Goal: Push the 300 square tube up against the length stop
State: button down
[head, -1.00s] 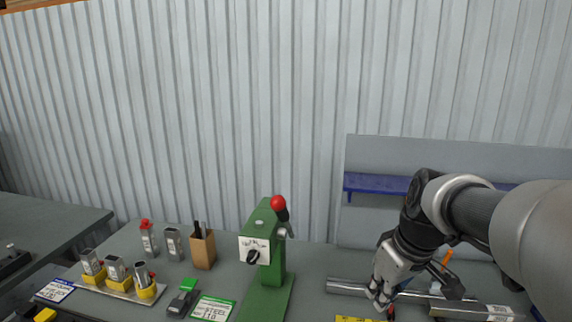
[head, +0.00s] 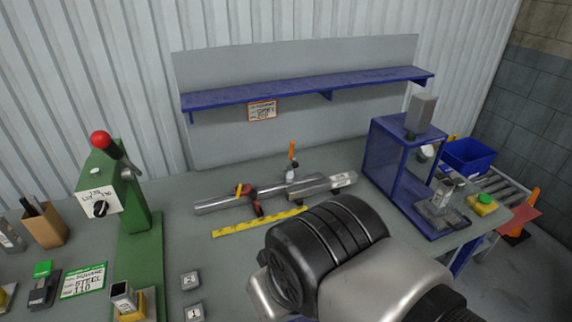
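A grey square-looking tube with a white label near its right end (head: 312,187) lies on the table below the blue shelf; the label is too small to read. A shiny round tube (head: 217,204) lies to its left. A red and black fitting with a yellow part (head: 248,196) sits across the round tube; I cannot tell for sure whether it is the length stop. An orange-handled fitting (head: 292,158) stands just behind the tubes. My arm fills the lower middle of the head view; my gripper's fingers are hidden or out of frame.
A yellow scale strip (head: 258,222) lies in front of the tubes. A green press with a red knob (head: 128,190) stands left. A blue frame (head: 395,165) with a grey block on top stands right, beside a roller conveyor and blue bin (head: 468,158). Table between press and tubes is mostly clear.

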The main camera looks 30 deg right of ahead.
aim_at(295, 192)
jog(key=l+z, duration=0.1)
jog(key=l, duration=0.4)
jog(key=i+l, duration=0.1)
jog(key=l, duration=0.45)
jog(key=l+z, duration=0.15)
jog(key=l, duration=0.35)
jog(key=i+l, duration=0.15)
jog(key=l, duration=0.35)
jog(key=i+l+z, duration=0.15)
jog(key=l, duration=0.4)
jog(key=k, duration=0.05)
